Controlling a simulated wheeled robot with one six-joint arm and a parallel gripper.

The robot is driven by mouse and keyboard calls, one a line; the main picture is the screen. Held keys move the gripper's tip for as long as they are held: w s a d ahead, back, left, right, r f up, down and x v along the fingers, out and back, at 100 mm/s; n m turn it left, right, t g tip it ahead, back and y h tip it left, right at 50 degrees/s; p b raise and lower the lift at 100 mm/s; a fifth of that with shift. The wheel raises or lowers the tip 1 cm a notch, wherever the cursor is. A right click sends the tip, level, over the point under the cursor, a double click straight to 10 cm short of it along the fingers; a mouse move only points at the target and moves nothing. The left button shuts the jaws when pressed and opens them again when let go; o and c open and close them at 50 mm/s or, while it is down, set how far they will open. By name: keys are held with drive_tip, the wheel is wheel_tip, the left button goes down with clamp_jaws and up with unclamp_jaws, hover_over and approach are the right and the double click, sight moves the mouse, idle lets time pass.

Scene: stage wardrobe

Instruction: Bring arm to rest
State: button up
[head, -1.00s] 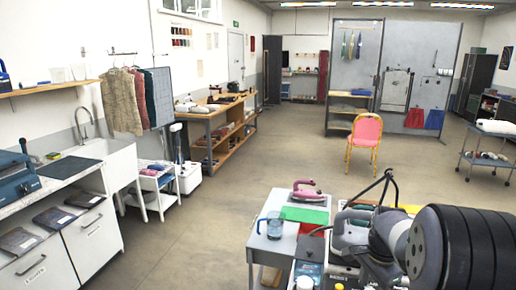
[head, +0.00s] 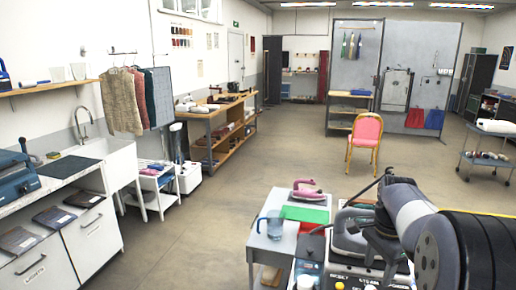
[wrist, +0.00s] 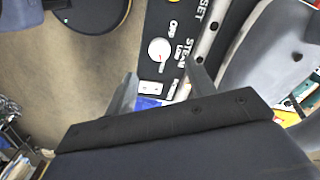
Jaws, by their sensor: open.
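My arm (head: 418,212) reaches in from the lower right of the head view, bent above a cart with a steam station (head: 345,272) on it. In the wrist view my gripper (wrist: 160,90) is open, its two fingers apart with nothing held between them. Beyond the fingers lies the steam station's dark panel (wrist: 158,70), with a white dial and lettering. In the head view the gripper's fingers are hard to make out against the clutter.
A cart top holds a blue jug (head: 271,225), a green mat (head: 304,213) and a pink iron (head: 307,191). A pink chair (head: 366,133) stands behind. A sink (head: 108,157) and counter are at left. The floor (head: 205,225) between is clear.

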sight(372, 286)
wheel_tip(372, 286, down, 7)
drive_tip(key=shift+s+f+p, duration=0.1)
drive_tip(key=shift+p, duration=0.25)
drive_tip(key=shift+n, duration=0.4)
drive_tip(key=n, duration=1.7)
drive_tip(key=shift+n+b, duration=0.3)
drive_tip(key=n, duration=0.5)
drive_tip(key=shift+a+n, duration=0.1)
drive_tip(key=shift+n, duration=0.2)
